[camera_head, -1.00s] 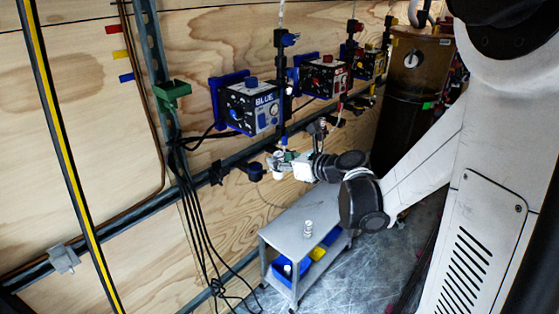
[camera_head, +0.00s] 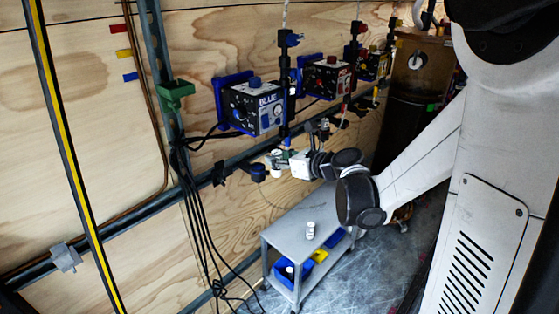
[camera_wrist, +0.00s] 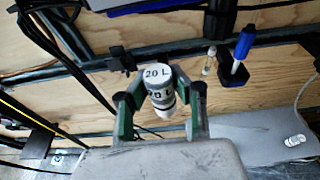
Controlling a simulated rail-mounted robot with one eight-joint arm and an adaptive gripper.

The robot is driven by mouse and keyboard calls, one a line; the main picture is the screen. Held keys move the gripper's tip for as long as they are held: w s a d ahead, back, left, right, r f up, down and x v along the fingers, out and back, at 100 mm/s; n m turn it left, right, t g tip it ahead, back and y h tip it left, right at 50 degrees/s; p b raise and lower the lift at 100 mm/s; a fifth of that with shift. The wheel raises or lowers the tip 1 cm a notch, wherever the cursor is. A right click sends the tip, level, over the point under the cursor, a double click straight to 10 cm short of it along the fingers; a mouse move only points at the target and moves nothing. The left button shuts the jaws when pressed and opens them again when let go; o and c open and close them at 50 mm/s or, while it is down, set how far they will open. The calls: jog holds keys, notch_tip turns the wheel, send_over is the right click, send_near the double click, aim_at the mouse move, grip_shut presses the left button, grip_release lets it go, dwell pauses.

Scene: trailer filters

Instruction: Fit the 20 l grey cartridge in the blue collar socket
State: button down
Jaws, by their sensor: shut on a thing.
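The grey cartridge, marked "20 L" on its end (camera_wrist: 160,84), is between the green fingers of my gripper (camera_wrist: 160,106) in the wrist view. It is clear of any socket. In the head view my gripper (camera_head: 277,160) is below the box marked BLUE (camera_head: 255,105), just right of a dark blue cup-shaped fitting (camera_head: 257,172) on the rail. A dark fitting with a blue-and-white piece (camera_wrist: 236,74) shows right of the cartridge in the wrist view. I cannot tell for certain which fitting is the blue collar socket.
A grey cart (camera_head: 284,238) stands below, with a white cartridge (camera_head: 311,230) on top and blue and yellow bins underneath. Red (camera_head: 328,78) and yellow (camera_head: 372,66) boxes are farther along the wall. Black cables (camera_head: 198,215) hang left of my gripper.

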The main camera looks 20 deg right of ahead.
jog(key=shift+f+b+x, duration=0.15)
jog(key=shift+b+x, duration=0.55)
jog(key=shift+x, duration=0.75)
jog(key=shift+f+b+x, duration=0.2)
jog(key=shift+b+x, duration=0.45)
jog(key=shift+x, duration=0.85)
jog(key=shift+f+b+x, duration=0.15)
jog(key=shift+b+x, duration=0.55)
jog(key=shift+x, duration=0.75)
jog(key=shift+s+f+b, duration=0.15)
jog(key=shift+f+b, duration=0.45)
jog(key=shift+f, duration=0.1)
jog(key=c, duration=1.5)
grip_release()
jog(key=v, duration=1.2)
jog(key=shift+r, duration=0.1)
